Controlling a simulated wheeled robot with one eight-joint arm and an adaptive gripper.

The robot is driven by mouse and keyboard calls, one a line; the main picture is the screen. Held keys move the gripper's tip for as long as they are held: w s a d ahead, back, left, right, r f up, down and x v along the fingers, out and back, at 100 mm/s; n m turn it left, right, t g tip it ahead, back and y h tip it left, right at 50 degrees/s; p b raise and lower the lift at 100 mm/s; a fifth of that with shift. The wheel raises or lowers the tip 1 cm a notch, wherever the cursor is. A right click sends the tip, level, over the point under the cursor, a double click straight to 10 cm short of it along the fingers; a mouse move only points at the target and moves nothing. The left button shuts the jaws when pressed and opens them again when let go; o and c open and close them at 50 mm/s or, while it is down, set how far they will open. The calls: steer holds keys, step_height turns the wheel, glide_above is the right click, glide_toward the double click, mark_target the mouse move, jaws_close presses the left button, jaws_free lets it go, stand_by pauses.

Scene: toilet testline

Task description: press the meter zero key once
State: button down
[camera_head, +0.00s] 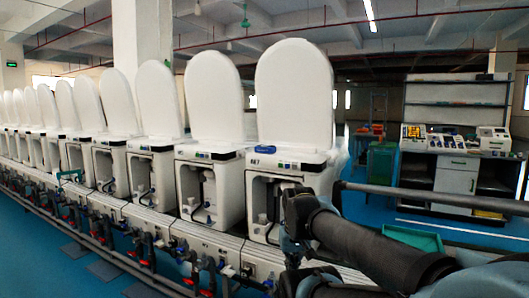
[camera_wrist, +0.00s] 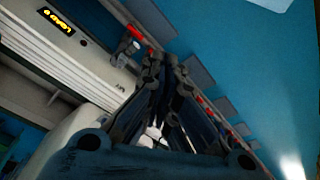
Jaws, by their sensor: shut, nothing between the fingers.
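A dark panel with a lit yellow readout (camera_wrist: 55,22), which looks like the meter, sits on the pale rail at the upper left of the wrist view. The characters are turned and too small to read surely. I cannot make out the zero key. My gripper (camera_wrist: 163,62) is shut and empty in the wrist view, its fingers reaching toward the rail's edge, to the right of the readout and apart from it. In the head view my arm reaches in front of the nearest toilet (camera_head: 295,95); the gripper's tips are not clear there.
A row of white toilets with raised lids stands along a pale rail (camera_head: 200,240). Pipes and red and blue valves (camera_head: 130,245) run below it. A workbench (camera_head: 455,170) with instruments stands at the right. Open blue floor (camera_wrist: 245,60) lies beside the line.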

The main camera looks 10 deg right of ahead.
steer(key=w+r+m+t, duration=0.2)
steer(key=w+r+m, duration=0.1)
steer(key=w+r, duration=1.1)
steer(key=w+r+m+t, duration=0.2)
steer(key=w+r, duration=1.2)
steer(key=w, duration=0.8)
steer(key=w+r+m+t, duration=0.2)
steer(key=w+r+m, duration=0.2)
steer(key=w+r, duration=1.1)
steer(key=w, duration=0.4)
steer(key=shift+t, duration=0.4)
steer(key=shift+a+f, duration=0.1)
steer(key=shift+f, duration=0.05)
steer(key=shift+s+f, duration=0.1)
steer(key=shift+f, duration=4.15)
steer(key=shift+f, duration=0.75)
steer(key=shift+r, duration=0.8)
steer(key=shift+r, duration=0.1)
steer(key=shift+r, duration=2.4)
